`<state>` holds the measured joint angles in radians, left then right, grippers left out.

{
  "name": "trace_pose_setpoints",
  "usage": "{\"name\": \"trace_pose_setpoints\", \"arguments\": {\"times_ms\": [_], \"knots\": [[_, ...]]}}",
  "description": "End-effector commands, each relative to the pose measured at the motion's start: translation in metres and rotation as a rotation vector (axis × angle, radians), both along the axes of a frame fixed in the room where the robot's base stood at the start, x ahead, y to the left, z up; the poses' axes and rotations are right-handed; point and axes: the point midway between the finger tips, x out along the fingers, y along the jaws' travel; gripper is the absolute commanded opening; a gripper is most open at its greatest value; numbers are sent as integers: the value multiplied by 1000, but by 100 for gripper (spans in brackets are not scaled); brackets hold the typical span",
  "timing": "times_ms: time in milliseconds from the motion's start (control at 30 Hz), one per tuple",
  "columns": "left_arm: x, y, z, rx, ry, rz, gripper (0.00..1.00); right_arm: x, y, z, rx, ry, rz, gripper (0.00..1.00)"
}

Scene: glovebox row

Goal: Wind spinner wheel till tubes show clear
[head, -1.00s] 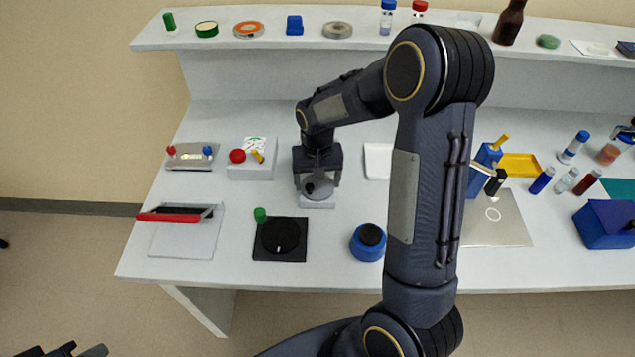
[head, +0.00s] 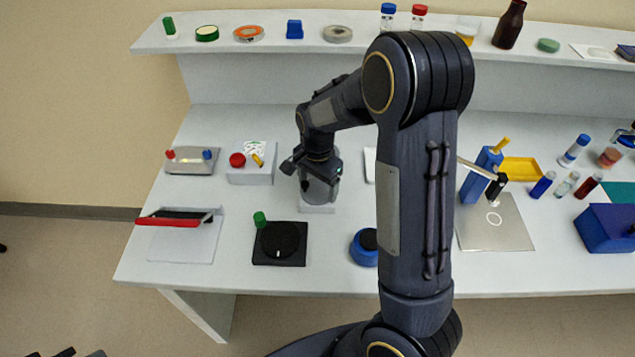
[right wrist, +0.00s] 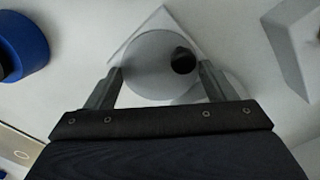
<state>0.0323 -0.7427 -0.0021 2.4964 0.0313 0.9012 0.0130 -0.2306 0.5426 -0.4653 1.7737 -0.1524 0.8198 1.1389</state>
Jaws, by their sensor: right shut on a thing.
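The spinner wheel, a grey round body on a pale square base (head: 317,208), stands left of the middle of the bench. Its grey top (right wrist: 148,68) and black knob (right wrist: 183,60) show in the right wrist view. My right gripper (head: 312,172) is over it. In the right wrist view, the gripper's two fingers (right wrist: 162,76) are spread around the wheel and shut on it. The knob is close to the right-hand finger. No tubes can be made out in the wheel. My left gripper (head: 80,353) barely shows at the bottom left edge.
A black dial plate (head: 280,257) with a green knob and a blue round pot (head: 363,249) stand in front. A white box (head: 250,176) is to the left. Capped vials (head: 566,183) and a blue stand (head: 480,177) are right. My right arm hides the bench middle.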

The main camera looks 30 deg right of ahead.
Motion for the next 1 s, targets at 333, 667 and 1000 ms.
{"name": "trace_pose_setpoints", "arguments": {"times_ms": [333,667,1000], "knots": [[0,0,1,0,0,0,0,1,0,1,0,-3,-62,54],[0,0,1,0,0,0,0,1,0,1,0,-4,-63,54],[0,0,1,0,0,0,0,0,0,0,0,-2,-62,99]]}}
